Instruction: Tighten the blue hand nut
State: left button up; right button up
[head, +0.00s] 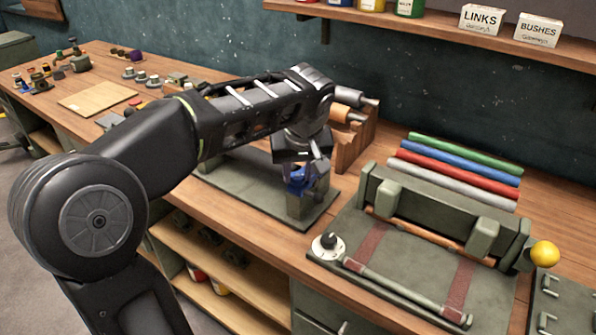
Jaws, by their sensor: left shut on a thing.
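The blue hand nut (298,184) sits at the top of a grey-green upright post (304,205) on a flat base plate (245,185) on the bench. My left gripper (299,166) comes down on the nut from above and is shut on it. The gripper and my arm hide the upper part of the nut and much of the plate behind. I cannot see the nut's thread or how far it sits on its stud. My right gripper is not in view.
Right of the nut stands a green fixture (440,215) with a yellow ball knob (544,254). Coloured rods (460,160) lie behind it. A wooden rack (352,145) stands close behind my gripper. Small parts and a wooden board (97,98) lie at the left. A shelf (440,25) hangs above.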

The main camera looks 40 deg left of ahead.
pick_arm(q)
grip_shut()
jog(key=shift+m, duration=0.4)
jog(key=shift+s+a+m+t+h, duration=0.15)
jog(key=shift+m+t+h, duration=0.25)
jog(key=shift+m, duration=0.8)
jog(key=m+h, duration=0.1)
jog(key=m, duration=0.2)
jog(key=shift+a+h, duration=0.15)
jog(key=shift+h, duration=0.15)
jog(key=m, duration=0.2)
jog(key=m+h, duration=0.1)
jog(key=m, duration=0.1)
jog(key=m+h, duration=0.1)
jog(key=shift+a+m, duration=0.25)
jog(key=shift+m, duration=0.15)
jog(key=m+h, duration=0.1)
jog(key=m, duration=0.4)
jog(key=shift+a+g+h, duration=0.15)
jog(key=shift+g+h, duration=0.25)
jog(key=o, duration=0.8)
grip_release()
